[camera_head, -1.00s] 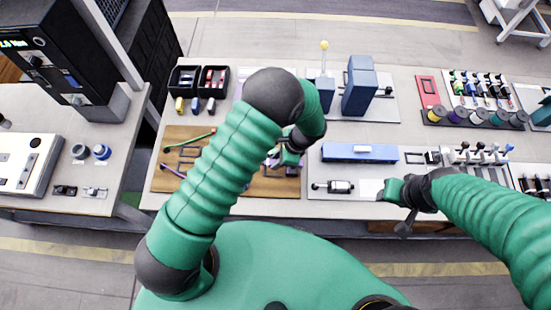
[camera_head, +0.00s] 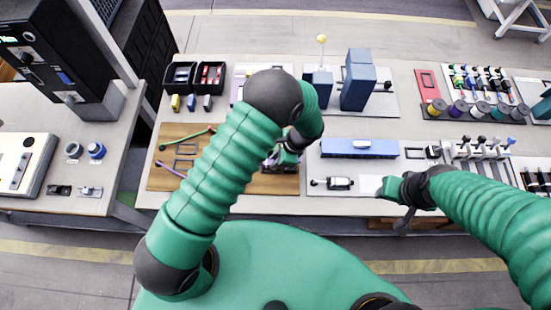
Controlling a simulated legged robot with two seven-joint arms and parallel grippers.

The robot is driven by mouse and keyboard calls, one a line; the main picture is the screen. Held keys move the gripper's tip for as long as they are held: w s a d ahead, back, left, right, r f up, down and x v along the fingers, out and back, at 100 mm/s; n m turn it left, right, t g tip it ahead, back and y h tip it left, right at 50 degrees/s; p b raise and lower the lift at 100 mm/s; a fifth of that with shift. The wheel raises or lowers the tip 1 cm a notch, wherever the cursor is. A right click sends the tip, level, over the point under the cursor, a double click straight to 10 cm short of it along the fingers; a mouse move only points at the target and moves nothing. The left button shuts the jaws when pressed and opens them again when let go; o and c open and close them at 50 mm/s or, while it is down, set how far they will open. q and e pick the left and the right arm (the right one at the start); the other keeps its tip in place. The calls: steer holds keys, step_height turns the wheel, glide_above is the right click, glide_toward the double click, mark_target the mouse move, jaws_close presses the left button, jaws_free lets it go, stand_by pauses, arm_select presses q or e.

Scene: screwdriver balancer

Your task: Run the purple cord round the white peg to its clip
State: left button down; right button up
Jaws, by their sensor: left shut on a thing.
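The brown wooden board (camera_head: 225,185) lies on the workbench, partly covered by my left arm. The purple cord (camera_head: 171,169) shows at the board's left part and runs right until it passes behind my arm. My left gripper (camera_head: 284,160) is over the board's right part, shut on the purple cord, with its fingertips small and partly hidden. I cannot make out the white peg or the clip clearly here. My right gripper (camera_head: 386,190) hangs over a white patch on the grey mat, and its opening is too small to judge.
A green cord (camera_head: 188,137) lies along the board's upper left. Black bins (camera_head: 195,76) stand behind the board. Tall blue blocks (camera_head: 357,80) stand farther back.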

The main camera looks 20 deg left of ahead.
arm_select(q)
steer(key=shift+f, duration=0.25)
steer(key=shift+f+b, duration=0.45)
steer(key=shift+f, duration=0.2)
stand_by(0.5)
steer(key=c, duration=1.2)
jaws_free()
steer(key=shift+o, duration=0.2)
steer(key=shift+r, duration=0.15)
steer(key=b+v, duration=0.1)
steer(key=v, duration=1.5)
steer(key=shift+w+d+r+b, duration=0.2)
steer(key=shift+r+b, duration=0.05)
steer(key=shift+b, duration=0.15)
steer(key=shift+a, duration=0.1)
